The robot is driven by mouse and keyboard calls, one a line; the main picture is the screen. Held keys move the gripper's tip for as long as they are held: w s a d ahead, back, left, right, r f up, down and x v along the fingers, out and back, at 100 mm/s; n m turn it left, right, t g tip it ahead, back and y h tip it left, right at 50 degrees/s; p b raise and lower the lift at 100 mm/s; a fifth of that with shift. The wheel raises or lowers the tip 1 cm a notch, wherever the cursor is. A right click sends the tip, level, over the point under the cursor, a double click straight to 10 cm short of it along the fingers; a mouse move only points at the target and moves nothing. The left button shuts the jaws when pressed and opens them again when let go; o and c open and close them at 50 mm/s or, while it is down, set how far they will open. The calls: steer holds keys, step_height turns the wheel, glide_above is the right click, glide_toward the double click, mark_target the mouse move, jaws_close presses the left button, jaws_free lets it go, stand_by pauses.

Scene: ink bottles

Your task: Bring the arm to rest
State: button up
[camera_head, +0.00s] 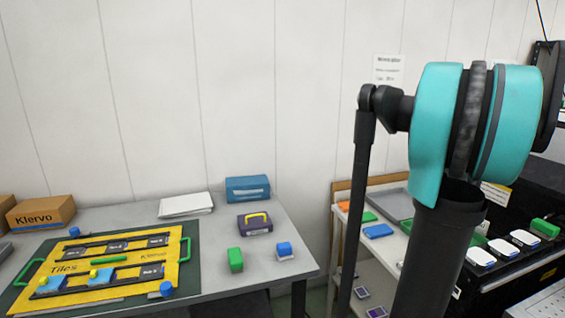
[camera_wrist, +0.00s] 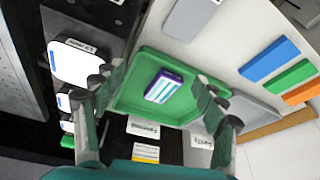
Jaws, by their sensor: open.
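My gripper (camera_wrist: 154,88) is open in the wrist view, its two fingers wide apart with nothing held between them. Beyond the fingers is a green tray (camera_wrist: 124,92) with a purple box (camera_wrist: 164,86) with a pale label lying in it. The fingers overlap the tray's edges in the picture; I cannot tell how high they are above it. In the head view my arm stands at the right, and my gripper does not show there.
A grey table at left bears a yellow board (camera_head: 62,268), a green bottle (camera_head: 235,260), a blue bottle (camera_head: 284,250), a purple case (camera_head: 254,224) and a teal box (camera_head: 247,189). White-topped items (camera_head: 481,257) stand on the black bench at right. A blue block (camera_wrist: 269,59) lies beside the tray.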

steer(key=a+f+n+t+y, duration=0.25)
steer(key=a+n, duration=0.35)
steer(key=a, duration=1)
steer(key=a+f+n+t+y, duration=0.1)
steer(key=a+f+n+t, duration=0.35)
steer(key=a, duration=1.25)
steer(key=s+f+n+g, duration=0.1)
steer(key=s+f+g, duration=0.3)
steer(key=s, duration=0.6)
steer(key=shift+s+d+f+g, duration=0.2)
steer(key=shift+s+d+g, duration=0.1)
steer(key=shift+d, duration=0.05)
steer(key=shift+h, duration=0.25)
